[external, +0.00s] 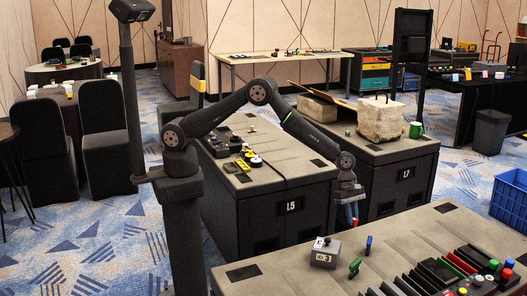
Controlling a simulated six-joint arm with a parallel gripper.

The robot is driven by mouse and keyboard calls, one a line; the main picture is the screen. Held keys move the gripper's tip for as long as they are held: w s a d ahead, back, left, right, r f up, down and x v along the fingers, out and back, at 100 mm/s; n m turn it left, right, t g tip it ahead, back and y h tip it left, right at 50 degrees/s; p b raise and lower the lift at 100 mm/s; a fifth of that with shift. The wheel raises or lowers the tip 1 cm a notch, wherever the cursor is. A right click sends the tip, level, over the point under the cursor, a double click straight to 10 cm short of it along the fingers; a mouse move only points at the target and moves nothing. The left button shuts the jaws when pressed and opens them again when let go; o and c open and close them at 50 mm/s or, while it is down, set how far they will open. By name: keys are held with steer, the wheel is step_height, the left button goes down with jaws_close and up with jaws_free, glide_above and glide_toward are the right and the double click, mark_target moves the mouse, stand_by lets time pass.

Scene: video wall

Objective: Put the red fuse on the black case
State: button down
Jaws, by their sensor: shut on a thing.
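My gripper (350,213) is above the back edge of the front worktop, pointing down. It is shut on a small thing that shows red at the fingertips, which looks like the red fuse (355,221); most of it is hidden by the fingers. A dark case with a white label (325,251) sits on the worktop, below and left of my gripper, apart from it. Several black slabs or cases (438,270) lie in a row farther right. I cannot tell for certain which of these is the black case.
A green piece (354,267) and a blue piece (368,244) are on the worktop near the labelled case. Coloured parts (470,275) crowd the right front. The worktop (415,228) is bare toward its back edge. Consoles L5 (290,206) and L7 (406,173) stand behind.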

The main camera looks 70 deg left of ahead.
steer(key=shift+f, duration=1.7)
steer(key=shift+f, duration=0.15)
steer(key=c, duration=1.4)
jaws_free()
steer(key=shift+c, duration=0.2)
steer(key=v, duration=1.2)
steer(key=shift+s, duration=0.1)
